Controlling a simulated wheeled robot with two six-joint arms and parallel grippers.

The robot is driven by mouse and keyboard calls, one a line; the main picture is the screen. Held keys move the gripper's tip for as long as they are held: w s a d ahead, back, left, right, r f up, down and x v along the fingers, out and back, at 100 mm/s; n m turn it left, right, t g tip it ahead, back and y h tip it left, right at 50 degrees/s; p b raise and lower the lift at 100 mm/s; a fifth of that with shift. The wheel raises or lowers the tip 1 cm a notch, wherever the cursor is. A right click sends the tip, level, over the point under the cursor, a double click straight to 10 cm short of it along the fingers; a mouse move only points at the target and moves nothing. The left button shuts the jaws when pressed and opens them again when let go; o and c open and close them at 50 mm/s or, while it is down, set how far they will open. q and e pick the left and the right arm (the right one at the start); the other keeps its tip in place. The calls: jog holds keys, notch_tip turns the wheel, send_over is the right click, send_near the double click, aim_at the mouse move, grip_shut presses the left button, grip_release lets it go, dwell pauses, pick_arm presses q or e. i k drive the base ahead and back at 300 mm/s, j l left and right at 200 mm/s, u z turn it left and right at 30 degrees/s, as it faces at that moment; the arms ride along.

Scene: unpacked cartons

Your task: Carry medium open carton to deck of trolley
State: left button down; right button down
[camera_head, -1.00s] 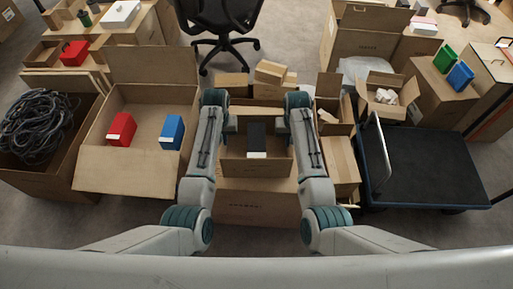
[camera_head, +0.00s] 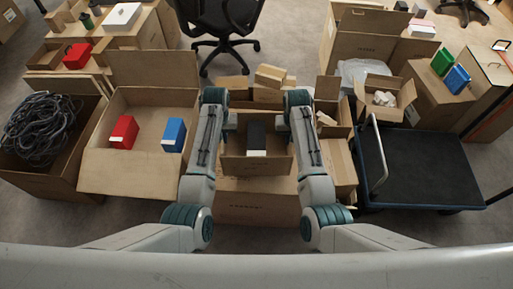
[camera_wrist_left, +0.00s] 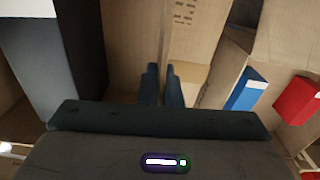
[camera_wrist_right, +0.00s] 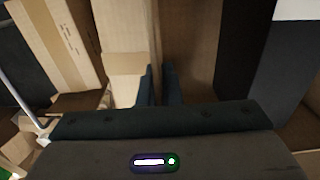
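The medium open carton (camera_head: 257,166) is in front of me in the head view, with a black box with a white end (camera_head: 256,138) inside it. It is over a larger carton; whether it touches that one I cannot tell. My left gripper (camera_head: 229,120) is at its left wall; in the left wrist view the fingers (camera_wrist_left: 161,85) are close together with the wall edge between them. My right gripper (camera_head: 284,120) is at its right wall, its fingers (camera_wrist_right: 160,85) likewise closed on the wall edge. The trolley deck (camera_head: 425,165) is dark and empty, at the right.
The larger carton (camera_head: 257,207) is below. An open carton with red and blue boxes (camera_head: 130,178) stands left. Tall cartons (camera_head: 341,165) stand between my right arm and the trolley handle (camera_head: 378,160). Smaller boxes (camera_head: 270,75) lie behind, before an office chair (camera_head: 222,35).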

aim_at(418, 172)
jog(key=l+z, duration=0.1)
jog(key=l, duration=0.35)
jog(key=i+l, duration=0.1)
jog(key=l, duration=0.3)
jog(key=l+z, duration=0.15)
jog(key=l, duration=0.3)
jog(key=i+l+z, duration=0.1)
jog(key=l, duration=0.35)
jog(key=i+l+z, duration=0.1)
jog(key=l, duration=0.3)
jog(key=i+l, duration=0.15)
jog(key=l, duration=0.25)
jog(key=i+l+z, duration=0.15)
jog(key=l, duration=0.25)
